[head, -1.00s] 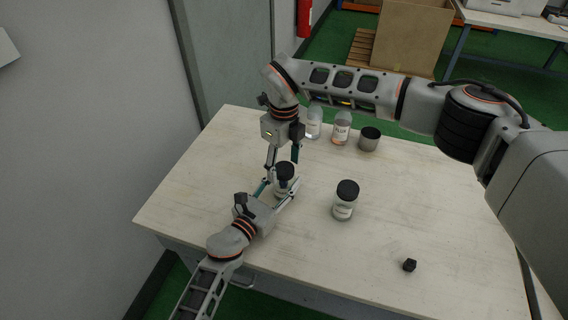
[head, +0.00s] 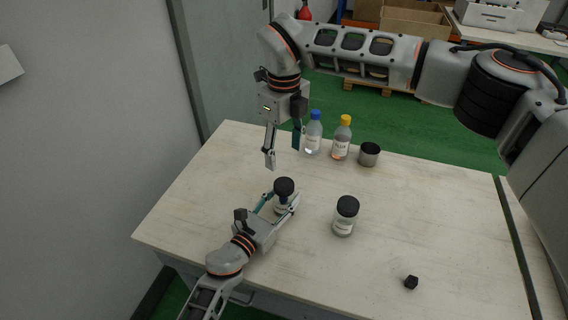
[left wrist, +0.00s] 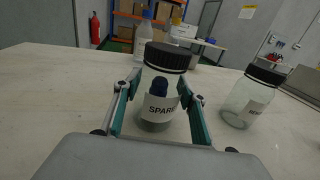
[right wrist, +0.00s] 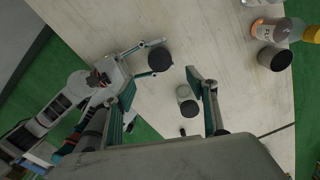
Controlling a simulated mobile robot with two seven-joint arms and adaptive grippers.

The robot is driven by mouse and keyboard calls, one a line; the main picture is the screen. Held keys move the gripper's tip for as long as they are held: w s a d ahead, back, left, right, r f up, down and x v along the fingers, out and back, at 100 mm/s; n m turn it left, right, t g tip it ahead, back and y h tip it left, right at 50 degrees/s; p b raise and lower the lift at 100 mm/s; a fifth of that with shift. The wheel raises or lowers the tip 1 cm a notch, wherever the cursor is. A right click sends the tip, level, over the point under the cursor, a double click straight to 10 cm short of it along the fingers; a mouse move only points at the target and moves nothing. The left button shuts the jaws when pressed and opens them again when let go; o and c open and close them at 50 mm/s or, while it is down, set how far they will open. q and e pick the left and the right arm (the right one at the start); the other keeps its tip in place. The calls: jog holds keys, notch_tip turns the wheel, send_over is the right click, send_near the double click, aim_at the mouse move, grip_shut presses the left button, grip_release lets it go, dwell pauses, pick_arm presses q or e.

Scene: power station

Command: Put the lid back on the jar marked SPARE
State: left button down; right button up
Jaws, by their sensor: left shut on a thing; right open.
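The jar marked SPARE (left wrist: 157,110) is clear glass with a white label and a dark blue thing inside. It stands upright on the table. Its black lid (left wrist: 167,57) sits on top of the mouth in the left wrist view; whether it is screwed tight I cannot tell. In the head view the lid (head: 284,187) covers most of the jar from above. My left gripper (head: 283,202) is shut around the jar's body from the front left. My right gripper (head: 284,154) is open and empty, above and behind the lid, clear of it. The lid also shows in the right wrist view (right wrist: 159,59).
Another black-lidded jar (head: 345,217) stands to the right. A blue-capped bottle (head: 313,136), a yellow-capped bottle (head: 341,141) and a metal cup (head: 369,155) stand at the back. A small black piece (head: 411,282) lies at front right. The table's right part is mostly clear.

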dwell(0.3)
pick_arm(q)
jog(key=c, duration=1.1)
grip_release()
jog(key=shift+s, duration=0.1)
jog(key=v, duration=1.2)
jog(key=shift+f, duration=0.1)
